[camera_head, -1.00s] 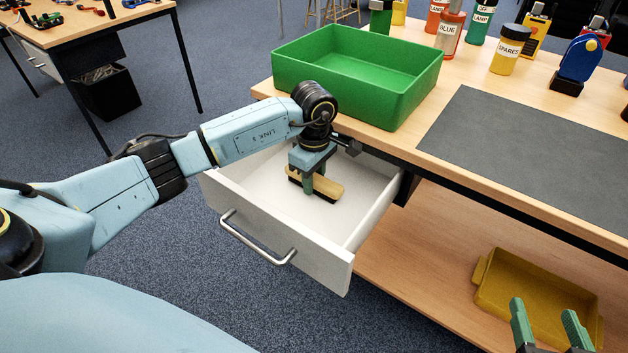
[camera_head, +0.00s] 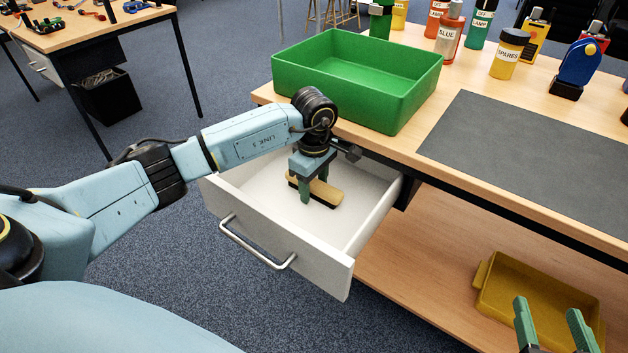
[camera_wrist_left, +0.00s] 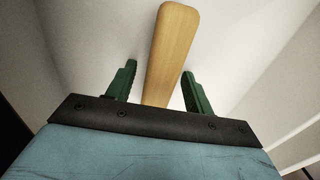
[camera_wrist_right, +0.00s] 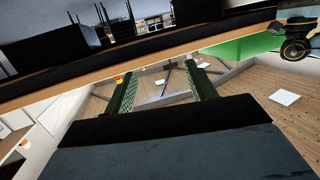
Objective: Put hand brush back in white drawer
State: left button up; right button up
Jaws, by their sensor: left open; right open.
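The hand brush (camera_head: 327,194) has a pale wooden back and dark bristles and lies inside the open white drawer (camera_head: 334,268). My left gripper (camera_head: 314,192) points down into the drawer, over the brush. In the left wrist view the brush (camera_wrist_left: 171,45) runs between the two green fingers of my left gripper (camera_wrist_left: 159,85), with a gap on each side, so the jaws are open around it. My right gripper (camera_head: 550,327) is open and empty at the lower right, in front of the lower shelf. It also shows empty in the right wrist view (camera_wrist_right: 162,85).
A green bin (camera_head: 350,100) stands on the bench just above the drawer. A yellow tray (camera_head: 530,296) sits on the lower shelf. A dark mat (camera_head: 530,160) and several bottles stand or lie on the benchtop. The drawer floor right of the brush is clear.

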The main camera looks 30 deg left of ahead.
aim_at(314, 181)
pick_arm(q)
jog(key=shift+r, duration=0.1)
notch_tip(314, 181, up, 5)
jog(key=shift+f+p, duration=0.1)
jog(key=shift+p, duration=1)
notch_tip(314, 181, up, 7)
jog(key=p, duration=0.2)
pick_arm(e)
jog(key=s+d+f+g+h, duration=0.1)
jog(key=s+d+f+g, duration=0.2)
jog(key=s+f+g, duration=0.3)
jog(key=s+d+f+g+h, duration=0.2)
jog(key=s+d+f+g, duration=0.1)
jog(key=s+f+g, duration=0.3)
jog(key=shift+s+d+f+m+h, duration=0.2)
jog(key=shift+s+d+m+h, duration=0.15)
jog(key=shift+s, duration=0.3)
pick_arm(q)
jog(key=shift+s, duration=0.1)
pick_arm(e)
jog(key=shift+s, duration=0.1)
